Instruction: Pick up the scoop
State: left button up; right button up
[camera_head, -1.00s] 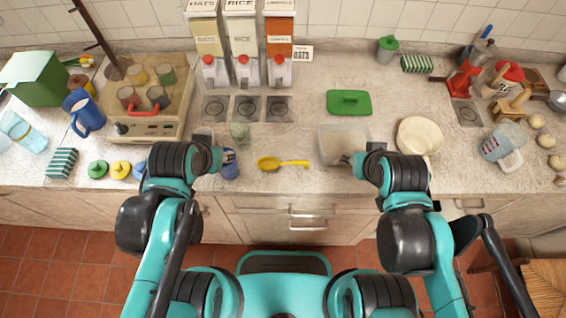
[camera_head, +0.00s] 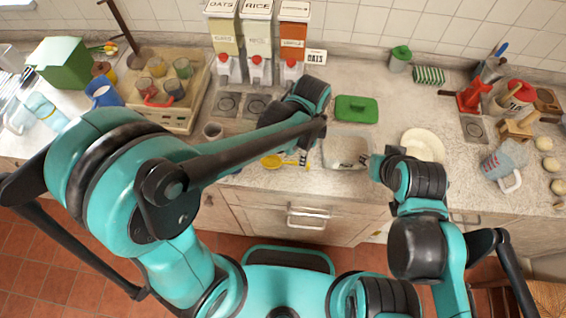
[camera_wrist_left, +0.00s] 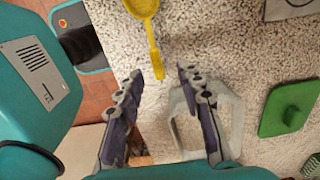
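The yellow scoop (camera_head: 272,161) lies on the counter in the head view, its bowl to the left and its handle to the right. It also shows at the top of the left wrist view (camera_wrist_left: 143,8), handle pointing down the picture. My left gripper (camera_wrist_left: 160,72) is open and empty above the counter, with the handle's end between or just beyond its fingertips; contact is not visible. In the head view my left arm hides most of that gripper. My right gripper (camera_head: 378,162) is beside the clear container, and its fingers are too small to read.
The clear open container (camera_head: 347,136) stands right of the scoop and shows beneath my left gripper in the wrist view. A green lid (camera_head: 356,109) lies behind it. A white bowl (camera_head: 423,144) is to the right. Dispensers (camera_head: 257,40) stand at the back.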

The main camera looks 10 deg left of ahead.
aim_at(285, 164)
pick_arm(q)
jog(key=f, duration=0.1)
jog(key=f+b, duration=0.1)
jog(key=f, duration=0.1)
jog(key=f+b, duration=0.1)
jog(key=f, duration=0.1)
jog(key=shift+s+d+f, duration=0.15)
jog(key=shift+d+f, duration=0.1)
jog(key=shift+d, duration=0.05)
grip_shut()
